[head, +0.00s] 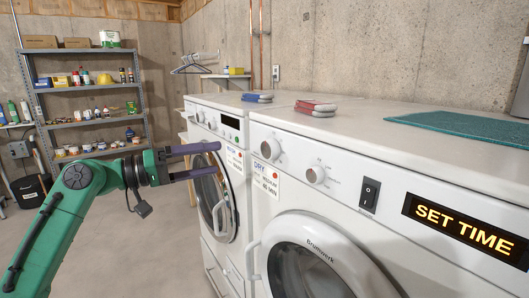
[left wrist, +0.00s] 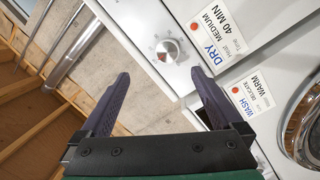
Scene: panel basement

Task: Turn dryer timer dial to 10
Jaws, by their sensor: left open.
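The white dryer (head: 400,165) stands at the right, with a "SET TIME" display (head: 464,234) lit in amber. Its front panel has two pale round dials, a left one (head: 270,149) and a right one (head: 315,175); the frames do not name which is the timer. My left gripper (head: 217,159) is open and empty, left of the dials and apart from them. In the left wrist view, a dial (left wrist: 167,50) with a ring of small marks and some red lies beyond and between the open fingertips (left wrist: 160,76). Its numbers are too small to read.
A "DRY MEDIUM 40 MIN" card (head: 266,180) and a "WASH" card (head: 235,161) are on the fronts. A rocker switch (head: 369,194) sits right of the dials. The washer (head: 212,125) adjoins at left.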

